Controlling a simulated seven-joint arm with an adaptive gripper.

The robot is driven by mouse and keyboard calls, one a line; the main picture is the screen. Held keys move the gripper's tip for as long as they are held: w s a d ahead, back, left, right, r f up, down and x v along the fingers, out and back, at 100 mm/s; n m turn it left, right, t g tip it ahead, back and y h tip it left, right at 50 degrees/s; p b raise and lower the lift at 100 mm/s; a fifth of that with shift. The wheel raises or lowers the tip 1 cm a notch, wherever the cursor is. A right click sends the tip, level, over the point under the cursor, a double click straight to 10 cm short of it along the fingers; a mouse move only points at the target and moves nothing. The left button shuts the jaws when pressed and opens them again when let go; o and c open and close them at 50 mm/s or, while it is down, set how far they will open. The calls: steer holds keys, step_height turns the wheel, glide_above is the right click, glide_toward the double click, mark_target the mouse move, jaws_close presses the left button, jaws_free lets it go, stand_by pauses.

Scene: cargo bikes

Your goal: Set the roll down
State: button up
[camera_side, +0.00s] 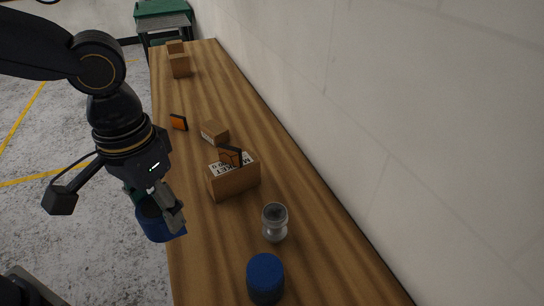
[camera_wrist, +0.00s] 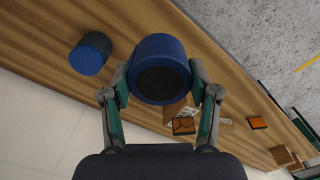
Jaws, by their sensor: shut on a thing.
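A blue roll with a dark end (camera_side: 161,222) is in my gripper (camera_side: 168,212), at the left edge of the wooden table (camera_side: 190,205) in the side view. In the wrist view the roll (camera_wrist: 160,62) sits between both fingers of my gripper (camera_wrist: 160,90), its dark round end facing the camera. The fingers are shut on its sides. The side view does not clearly show how high it is above the table's level. A second blue roll (camera_side: 265,279) stands upright on the near end of the table; it also shows in the wrist view (camera_wrist: 90,54).
A glass (camera_side: 275,221) stands near the second roll. A cardboard box (camera_side: 234,180) with an orange-and-dark item (camera_side: 230,156) on it is mid-table. A small box (camera_side: 214,133), an orange block (camera_side: 179,122) and far boxes (camera_side: 180,66) lie beyond. A wall borders the right.

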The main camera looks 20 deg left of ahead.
steer(key=d+f+m, duration=0.1)
steer(key=d+f, duration=0.2)
steer(key=d, duration=1.4)
steer(key=w+d+f, duration=0.8)
steer(key=f, duration=0.1)
steer(key=shift+w+d, duration=0.25)
steer(key=shift+d, duration=0.15)
steer(key=shift+w+d+f, duration=0.25)
steer(key=shift+f, duration=0.25)
steer(key=shift+w+d+f, duration=0.15)
steer(key=shift+f, duration=1.55)
steer(key=shift+f, duration=0.1)
steer(key=o, duration=1.1)
steer(key=shift+o, duration=0.2)
